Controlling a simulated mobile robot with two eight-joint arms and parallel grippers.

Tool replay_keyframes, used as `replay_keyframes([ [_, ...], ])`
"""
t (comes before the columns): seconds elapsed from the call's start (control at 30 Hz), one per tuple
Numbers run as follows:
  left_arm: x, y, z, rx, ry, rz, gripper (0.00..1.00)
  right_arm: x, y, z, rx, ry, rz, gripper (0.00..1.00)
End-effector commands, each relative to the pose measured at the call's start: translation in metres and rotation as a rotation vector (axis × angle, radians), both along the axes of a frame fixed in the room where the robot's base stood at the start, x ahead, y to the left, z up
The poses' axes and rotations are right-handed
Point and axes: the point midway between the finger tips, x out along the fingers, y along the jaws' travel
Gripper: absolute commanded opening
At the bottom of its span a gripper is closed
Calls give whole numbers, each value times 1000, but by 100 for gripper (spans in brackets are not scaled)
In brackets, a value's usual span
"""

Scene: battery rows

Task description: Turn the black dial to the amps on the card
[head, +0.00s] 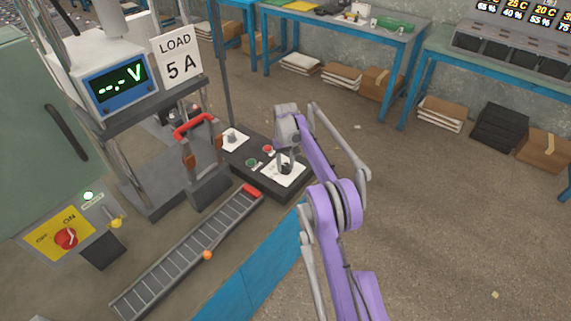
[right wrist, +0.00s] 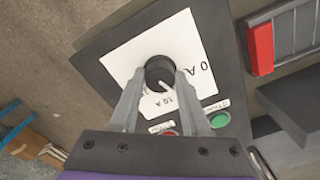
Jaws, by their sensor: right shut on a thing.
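A white card (head: 178,57) on the left stand reads "LOAD 5 A". The black dial (right wrist: 160,70) sits on a white plate (right wrist: 117,62) on a dark control box. Labels that look like "10 A" and "0 A" show on this plate, and a pale mark on the dial lies on the side towards "10 A"; its exact setting is hard to read. My right gripper (right wrist: 160,82) is shut on the dial, one finger on each side. In the head view the right gripper (head: 286,161) comes down over the plate and mostly hides the dial. My left gripper is not in view.
A green button (head: 252,162) and a red button (head: 267,149) sit beside the plate. A blue display (head: 115,86) reads "--.- V".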

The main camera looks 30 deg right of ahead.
Motion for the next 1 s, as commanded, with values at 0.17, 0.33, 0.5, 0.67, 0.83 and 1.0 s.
replay_keyframes([
  [0.17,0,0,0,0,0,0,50,0,0,0,0,1,-15,0],
  [0.33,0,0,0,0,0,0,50,0,0,0,0,1,-16,0],
  [0.5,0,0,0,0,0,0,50,0,0,0,0,2,-16,50],
  [0.67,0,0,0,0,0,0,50,0,0,0,0,1,-15,76],
  [0.83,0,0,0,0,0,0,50,0,0,0,0,1,-15,76],
  [1.0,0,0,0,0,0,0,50,0,0,4,0,0,-15,76],
])
